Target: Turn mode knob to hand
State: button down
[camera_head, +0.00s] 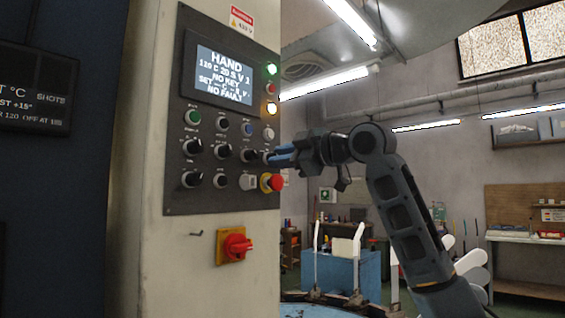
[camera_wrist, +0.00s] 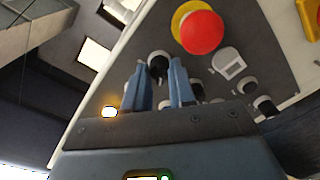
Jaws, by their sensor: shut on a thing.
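A dark grey control panel (camera_head: 221,200) with rows of knobs is on the cabinet at the left of the head view. The display (camera_head: 222,72) reads HAND on its top line, with NO KEY and NO FAULT below. My gripper (camera_head: 270,158) reaches the panel from the right, just above the red emergency stop button (camera_head: 272,182).
The red emergency stop also shows close to the fingers in the wrist view (camera_wrist: 202,32). A red rotary switch (camera_head: 236,246) on a yellow plate is below the panel. White sock forms (camera_head: 316,255) stand behind.

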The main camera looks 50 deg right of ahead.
jog(key=shift+f+n, duration=0.1)
jog(key=shift+n, duration=0.7)
jog(key=shift+b, duration=0.3)
jog(key=c, duration=0.9)
grip_release()
jog(key=shift+c, duration=0.2)
jog(key=s+b, duration=0.1)
jog(key=s, duration=0.6)
jog(key=shift+s+d+r, duration=0.2)
jog(key=shift+s+d, duration=0.05)
jog(key=shift+s, duration=0.15)
